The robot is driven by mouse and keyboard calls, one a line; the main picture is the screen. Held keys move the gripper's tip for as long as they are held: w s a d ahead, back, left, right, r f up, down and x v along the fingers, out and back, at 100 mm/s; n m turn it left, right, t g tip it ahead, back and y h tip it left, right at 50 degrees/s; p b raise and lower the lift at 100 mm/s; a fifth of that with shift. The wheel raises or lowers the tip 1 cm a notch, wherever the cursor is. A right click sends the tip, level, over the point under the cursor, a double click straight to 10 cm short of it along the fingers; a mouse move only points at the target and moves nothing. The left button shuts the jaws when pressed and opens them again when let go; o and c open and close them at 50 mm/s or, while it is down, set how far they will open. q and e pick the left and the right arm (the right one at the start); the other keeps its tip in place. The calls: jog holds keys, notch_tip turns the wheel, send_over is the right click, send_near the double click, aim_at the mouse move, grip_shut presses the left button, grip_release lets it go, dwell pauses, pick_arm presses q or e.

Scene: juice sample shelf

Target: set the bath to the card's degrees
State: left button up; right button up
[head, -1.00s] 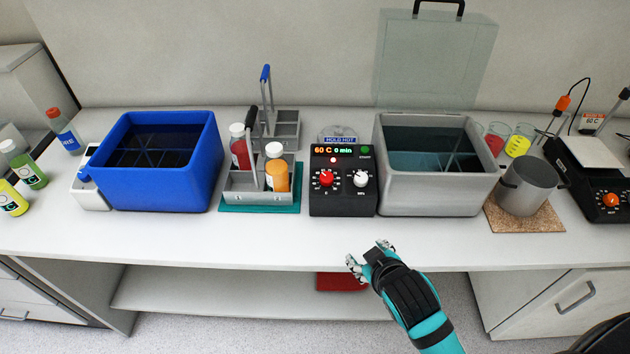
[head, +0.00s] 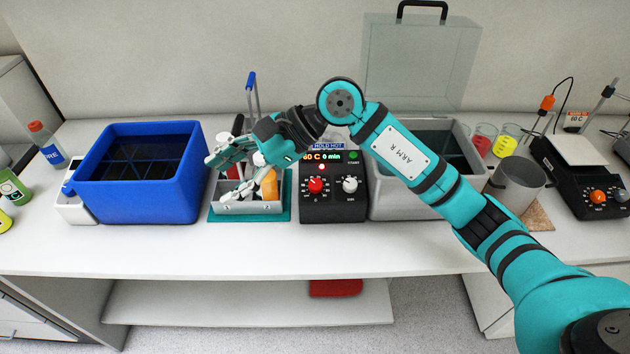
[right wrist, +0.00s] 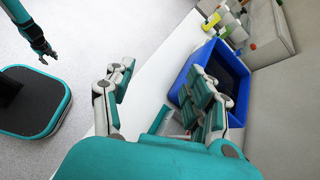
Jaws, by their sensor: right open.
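The bath's black control box (head: 333,207) stands left of the grey bath (head: 400,205). Its display (head: 321,157) reads 60 C and 0 min; the red knob (head: 316,186) and white knob (head: 350,185) sit below it. A small card (head: 576,121) at the back right appears to read 60 C. My right gripper (head: 226,174) is open above the bottle carrier (head: 250,208), left of the control box, covering part of the carrier and its bottles. In the right wrist view, my left gripper (right wrist: 45,52) hangs at upper left, its opening unclear.
A blue tub (head: 140,205) stands left of the carrier. My right arm crosses in front of the grey bath. A pot (head: 517,183), beakers and a hot plate (head: 583,180) are at the right. The front bench strip is clear.

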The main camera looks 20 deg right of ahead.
jog(key=w+d+f+n+t+h, duration=0.1)
jog(key=w+d+h, duration=0.15)
jog(key=d, duration=0.25)
jog(key=w+d+h, duration=0.2)
jog(key=d+h, duration=0.2)
jog(key=d, duration=0.2)
jog(key=h, duration=0.4)
send_near(315, 184)
jog(key=f+p, duration=0.1)
jog(key=f, duration=0.1)
jog(key=f+p, duration=0.2)
jog(key=f, duration=0.1)
jog(key=w+a+f+p, duration=0.1)
jog(key=f+p, duration=0.1)
jog(key=shift+f, duration=0.3)
jog(key=shift+w+f, duration=0.15)
jog(key=shift+f, duration=0.5)
